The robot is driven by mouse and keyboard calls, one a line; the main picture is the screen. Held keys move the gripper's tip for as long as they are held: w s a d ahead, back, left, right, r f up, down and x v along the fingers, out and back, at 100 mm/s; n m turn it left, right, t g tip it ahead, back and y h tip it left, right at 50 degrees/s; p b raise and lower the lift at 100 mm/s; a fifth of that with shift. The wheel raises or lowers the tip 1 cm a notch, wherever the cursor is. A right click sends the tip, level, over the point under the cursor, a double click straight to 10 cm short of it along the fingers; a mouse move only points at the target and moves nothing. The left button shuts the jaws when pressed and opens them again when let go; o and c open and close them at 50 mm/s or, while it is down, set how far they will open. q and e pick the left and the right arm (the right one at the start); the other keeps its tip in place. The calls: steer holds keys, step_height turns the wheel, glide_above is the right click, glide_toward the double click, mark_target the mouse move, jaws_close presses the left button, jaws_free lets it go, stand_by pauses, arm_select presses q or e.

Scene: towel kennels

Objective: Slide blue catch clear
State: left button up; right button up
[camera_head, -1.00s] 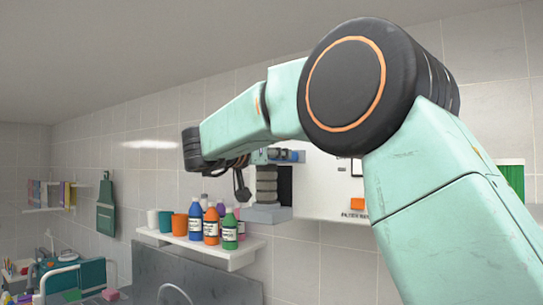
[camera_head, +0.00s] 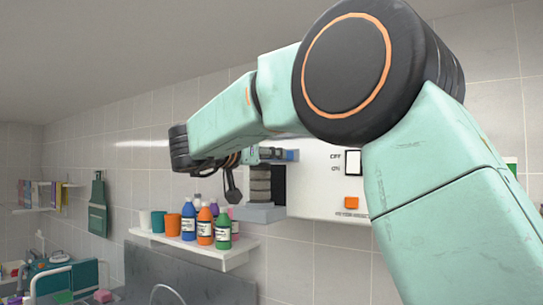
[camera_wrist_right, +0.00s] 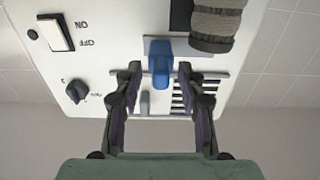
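The blue catch (camera_wrist_right: 160,66) sits on a grey plate on the white machine's face in the right wrist view. In the head view, blue also shows (camera_head: 290,155) beside the grey roll, partly hidden by my arm. My right gripper (camera_wrist_right: 160,72) is open, with one fingertip on each side of the catch. Gaps show between the fingertips and the catch, so it is not gripped. In the head view the right gripper (camera_head: 236,170) is a dark shape left of the roll, partly hidden by my forearm. My left gripper is not in view.
The white machine (camera_head: 322,180) has a switch, a dark knob (camera_wrist_right: 77,91) and vent slots near the gripper. A grey ribbed roll (camera_wrist_right: 215,22) stands close to the catch. A wall shelf (camera_head: 190,243) with bottles and cups lies below my right gripper.

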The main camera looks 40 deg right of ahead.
steer(key=v, duration=1)
steer(key=shift+s, duration=0.15)
steer(key=shift+a, duration=0.1)
steer(key=shift+s+r, duration=0.15)
steer(key=shift+a, duration=0.1)
